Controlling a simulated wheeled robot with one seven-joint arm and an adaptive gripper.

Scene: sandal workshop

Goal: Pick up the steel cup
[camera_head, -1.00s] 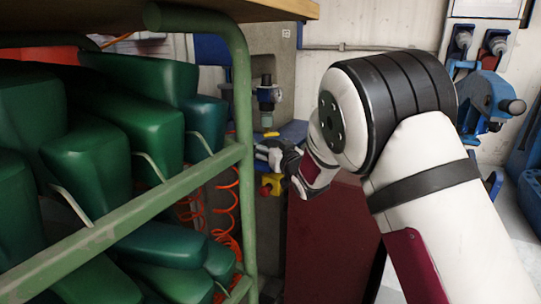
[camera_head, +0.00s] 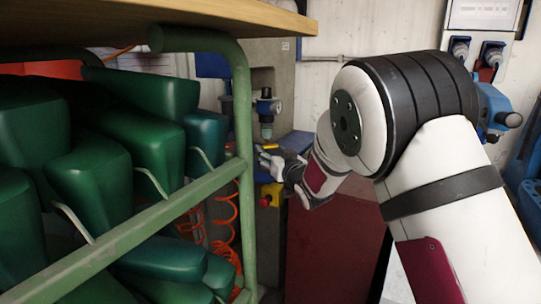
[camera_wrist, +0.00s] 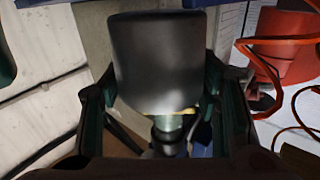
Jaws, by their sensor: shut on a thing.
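The steel cup (camera_wrist: 158,62) is a dark grey, smooth metallic cylinder that fills the upper middle of the wrist view. My gripper (camera_wrist: 152,100) has one finger on each side of it and is shut on it. In the head view my gripper (camera_head: 270,162) is small and far off, just right of the green rack post. I cannot make out the cup in that view.
A green rack (camera_head: 245,180) with several green shoe lasts (camera_head: 80,175) fills the left, under a wooden tabletop (camera_head: 150,18). A gauge unit (camera_head: 266,110) is close to my gripper. A yellow box with a red button (camera_head: 270,196) is below. Orange coiled hose (camera_head: 225,215) hangs behind the rack.

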